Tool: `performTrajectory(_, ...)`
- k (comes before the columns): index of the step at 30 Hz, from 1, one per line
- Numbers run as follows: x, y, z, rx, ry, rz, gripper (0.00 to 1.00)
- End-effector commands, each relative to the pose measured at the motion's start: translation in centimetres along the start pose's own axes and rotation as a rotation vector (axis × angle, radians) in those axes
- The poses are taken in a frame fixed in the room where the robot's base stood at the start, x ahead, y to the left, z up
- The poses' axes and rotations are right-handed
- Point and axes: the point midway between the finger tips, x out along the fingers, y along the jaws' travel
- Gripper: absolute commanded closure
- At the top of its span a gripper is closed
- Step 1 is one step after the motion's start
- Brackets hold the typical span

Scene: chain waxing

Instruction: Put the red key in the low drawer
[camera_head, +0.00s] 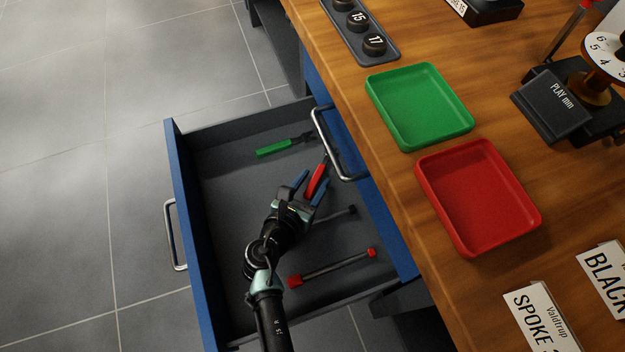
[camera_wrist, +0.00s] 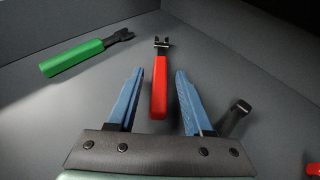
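The red key (camera_head: 317,181), a tool with a red handle and a dark metal head, lies in the open low drawer (camera_head: 187,225); in the wrist view the red key (camera_wrist: 159,85) appears to rest on the drawer floor. My gripper (camera_head: 313,184) is inside the drawer with its two blue fingers apart. In the wrist view my gripper (camera_wrist: 159,74) has one finger on each side of the red handle, with a visible gap on both sides. The key's head points away from my gripper, toward the desk side.
A green-handled tool (camera_head: 274,148), a red-ended rod (camera_head: 332,267) and a dark tool (camera_head: 338,214) also lie in the drawer. A closed drawer's handle (camera_head: 331,150) sits above its desk side. Green (camera_head: 403,137) and red (camera_head: 462,243) trays stand on the wooden bench.

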Motion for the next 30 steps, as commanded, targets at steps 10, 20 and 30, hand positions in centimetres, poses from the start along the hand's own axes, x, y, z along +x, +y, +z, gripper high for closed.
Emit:
performTrajectory(10,-0.3,0.0,0.4,0.000,0.000,0.000,0.48)
performTrajectory(20,-6.7,0.0,0.7,-0.003,0.002,0.003,0.48)
performTrajectory(30,-11.7,0.0,0.4,-0.001,0.000,0.001,0.48)
